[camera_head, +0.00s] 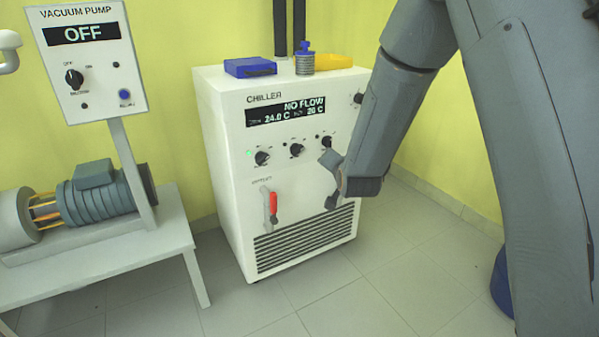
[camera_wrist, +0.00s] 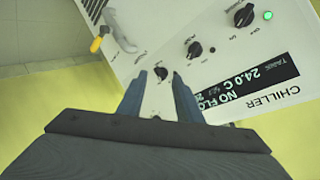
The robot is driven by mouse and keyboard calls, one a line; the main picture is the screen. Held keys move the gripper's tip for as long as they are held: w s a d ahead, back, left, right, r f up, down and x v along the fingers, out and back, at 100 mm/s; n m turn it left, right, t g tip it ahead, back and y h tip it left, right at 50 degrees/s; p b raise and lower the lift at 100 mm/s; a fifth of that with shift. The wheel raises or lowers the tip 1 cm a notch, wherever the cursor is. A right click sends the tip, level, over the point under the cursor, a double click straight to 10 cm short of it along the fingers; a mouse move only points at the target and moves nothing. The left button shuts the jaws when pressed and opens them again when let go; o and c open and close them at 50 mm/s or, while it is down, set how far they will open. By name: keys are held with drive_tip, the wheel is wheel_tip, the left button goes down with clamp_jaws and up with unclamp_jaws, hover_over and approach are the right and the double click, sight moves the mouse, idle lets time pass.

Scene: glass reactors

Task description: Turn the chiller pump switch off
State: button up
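The chiller (camera_head: 225,150) is a white cabinet whose display (camera_head: 285,110) reads NO FLOW and 24.0 C. Below it are three black knobs: left (camera_head: 262,158), beside a lit green lamp (camera_head: 249,153), middle (camera_head: 297,150) and right (camera_head: 326,142). Their labels are too small to read, so I cannot tell which is the pump switch. My gripper (camera_head: 333,178) is in front of the panel's right side. In the wrist view, where the panel appears upside down, my gripper (camera_wrist: 155,88) is open, with the right knob (camera_wrist: 160,73) between its fingertips in the picture; contact cannot be told.
A red-handled valve (camera_head: 271,204) sits lower on the chiller front, above a vent grille. A blue box (camera_head: 249,67), a flask-like item (camera_head: 304,60) and a yellow item (camera_head: 333,62) lie on top. The vacuum pump panel (camera_head: 88,55), reading OFF, stands left. Floor in front is clear.

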sight(298, 153)
drive_tip(key=w+a+f+m+t+y+b, duration=0.2)
drive_tip(key=w+a+f+m+t+b, duration=0.1)
drive_tip(key=w+a+f+t+b, duration=0.55)
drive_tip(key=shift+w+a+r+g+b, duration=0.25)
drive_tip(key=shift+w+a+r+g, duration=0.25)
drive_tip(key=shift+w, duration=0.45)
drive_tip(key=shift+w+a+r+g+b, duration=0.25)
drive_tip(key=shift+w+a+r, duration=0.2)
drive_tip(key=shift+w+r, duration=0.4)
drive_tip(key=shift+w+a+r+g+b, duration=0.3)
drive_tip(key=shift+w+a+r, duration=0.2)
drive_tip(key=shift+w, duration=0.55)
clamp_jaws()
